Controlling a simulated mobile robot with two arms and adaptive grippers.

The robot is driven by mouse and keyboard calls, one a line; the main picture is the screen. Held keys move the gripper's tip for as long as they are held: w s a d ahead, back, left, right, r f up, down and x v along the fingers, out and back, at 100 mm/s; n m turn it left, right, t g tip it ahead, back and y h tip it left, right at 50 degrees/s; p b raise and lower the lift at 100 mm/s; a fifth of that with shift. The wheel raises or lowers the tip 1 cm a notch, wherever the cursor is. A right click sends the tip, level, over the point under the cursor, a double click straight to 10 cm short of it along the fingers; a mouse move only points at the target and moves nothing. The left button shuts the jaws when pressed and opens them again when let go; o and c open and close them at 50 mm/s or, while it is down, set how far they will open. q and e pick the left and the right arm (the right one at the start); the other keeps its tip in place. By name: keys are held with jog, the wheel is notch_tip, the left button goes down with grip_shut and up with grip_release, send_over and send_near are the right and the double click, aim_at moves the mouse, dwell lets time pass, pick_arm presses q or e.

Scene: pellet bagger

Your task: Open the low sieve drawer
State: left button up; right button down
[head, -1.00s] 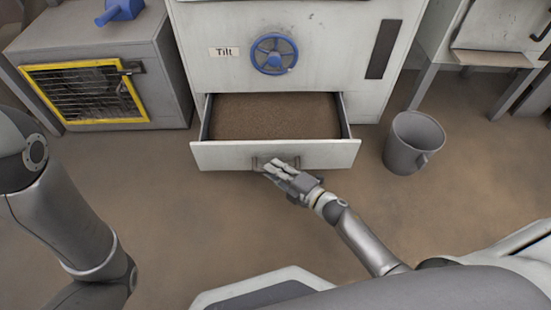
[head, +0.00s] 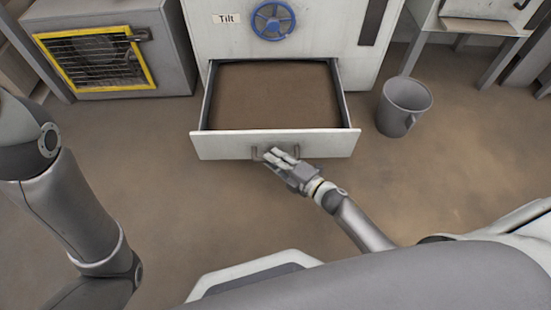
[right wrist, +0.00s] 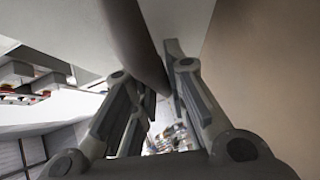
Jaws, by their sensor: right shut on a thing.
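The low sieve drawer (head: 222,146) stands well out of the white cabinet in the head view, with a brown layer filling its inside. Its grey handle (head: 255,152) is on the middle of the front panel. My right gripper (head: 272,154) is at this handle and shut on it. In the right wrist view the fingers (right wrist: 160,95) close around a dark bar that runs between them; they hide part of it. My left arm comes in from the left, but its gripper is out of view.
A blue handwheel (head: 273,20) and a Tilt label (head: 226,18) are on the cabinet above the drawer. A grey bucket (head: 396,118) stands on the floor right of the drawer. A grey box with a yellow-framed grille (head: 148,62) is at left. The floor before the drawer is clear.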

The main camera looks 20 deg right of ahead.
jog(key=c, duration=1.5)
grip_release()
jog(key=shift+o, duration=0.2)
jog(key=v, duration=1.2)
